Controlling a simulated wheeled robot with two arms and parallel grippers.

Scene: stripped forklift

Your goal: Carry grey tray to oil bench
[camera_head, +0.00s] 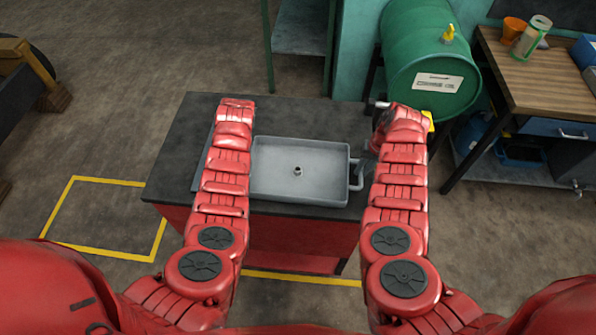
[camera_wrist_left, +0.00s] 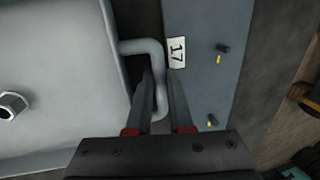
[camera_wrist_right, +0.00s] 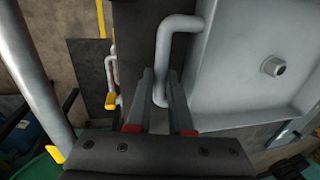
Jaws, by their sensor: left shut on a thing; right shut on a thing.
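The grey tray (camera_head: 322,185) is a shallow rectangular pan over the dark top of a red cabinet (camera_head: 165,165); I cannot tell whether it rests there or is slightly raised. A metal nut (camera_head: 297,171) lies in it. My left gripper (camera_wrist_left: 160,90) is shut on one bent side handle (camera_wrist_left: 150,47) of the tray in the left wrist view. My right gripper (camera_wrist_right: 161,85) is shut on the opposite handle (camera_wrist_right: 181,23) in the right wrist view. In the head view my forearms cover the left handle and most of both grippers.
A wooden-topped bench (camera_head: 535,85) with an orange cup (camera_head: 513,29) and a can (camera_head: 532,38) stands at the right. A green drum (camera_head: 415,50) lies beside it. A grey plate marked 17 (camera_wrist_left: 205,60) lies left of the tray.

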